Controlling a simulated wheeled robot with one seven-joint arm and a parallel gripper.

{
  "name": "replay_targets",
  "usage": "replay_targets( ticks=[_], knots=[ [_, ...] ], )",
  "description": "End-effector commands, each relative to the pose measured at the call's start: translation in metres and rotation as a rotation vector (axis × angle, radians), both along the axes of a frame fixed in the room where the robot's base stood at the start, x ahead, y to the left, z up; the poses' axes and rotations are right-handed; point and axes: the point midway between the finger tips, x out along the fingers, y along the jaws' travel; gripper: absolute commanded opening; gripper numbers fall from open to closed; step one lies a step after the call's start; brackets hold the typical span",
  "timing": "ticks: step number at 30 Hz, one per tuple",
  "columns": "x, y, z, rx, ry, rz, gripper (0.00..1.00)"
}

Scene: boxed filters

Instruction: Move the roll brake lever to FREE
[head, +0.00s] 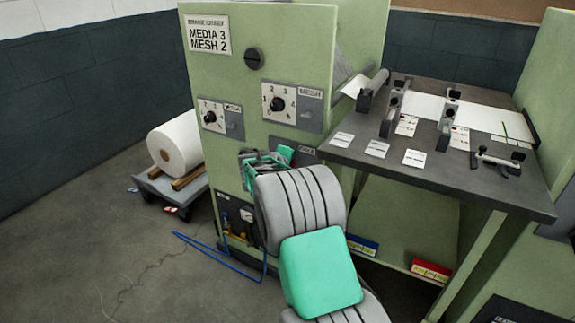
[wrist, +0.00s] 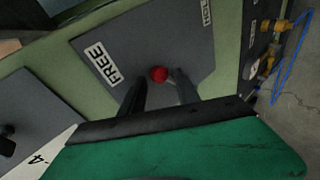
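The roll brake lever's red knob (wrist: 159,74) shows in the wrist view in front of a dark grey plate (wrist: 185,45). A FREE label (wrist: 104,64) is on the plate to the left of the knob. A second label (wrist: 207,12), partly cut off, is at the upper right. My gripper (wrist: 160,83) is open, with one dark finger on each side of the knob and gaps beside it. I cannot tell how deep the knob sits between them. In the head view my gripper (head: 268,160) is at the machine's front, and my arm hides the lever.
The green machine (head: 228,75) carries a media dial (head: 209,117) and a mesh dial (head: 278,104) above my gripper. Gauges and a blue hose (head: 215,259) are below. A dark table (head: 400,172) stands right; a white roll (head: 175,145) sits on a cart at left. Floor at left is mostly clear.

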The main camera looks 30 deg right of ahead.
Motion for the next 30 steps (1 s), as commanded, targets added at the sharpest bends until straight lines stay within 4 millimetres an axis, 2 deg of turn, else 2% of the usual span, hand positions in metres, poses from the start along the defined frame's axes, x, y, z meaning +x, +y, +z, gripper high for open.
replay_targets(
  ticks=[2, 5, 12, 15, 27, 30],
  knots=[
    [-0.003, -0.002, 0.001, -0.002, 0.001, -0.006, 0.34],
    [-0.009, 0.006, 0.009, -0.002, 0.0, -0.004, 0.34],
    [-0.034, 0.042, 0.034, -0.001, -0.002, 0.005, 0.34],
    [-0.04, 0.051, 0.04, -0.001, -0.001, 0.007, 0.34],
    [-0.043, 0.054, 0.041, 0.0, 0.0, 0.006, 0.34],
    [-0.047, 0.063, 0.054, 0.037, -0.01, 0.004, 0.34]
  ],
)
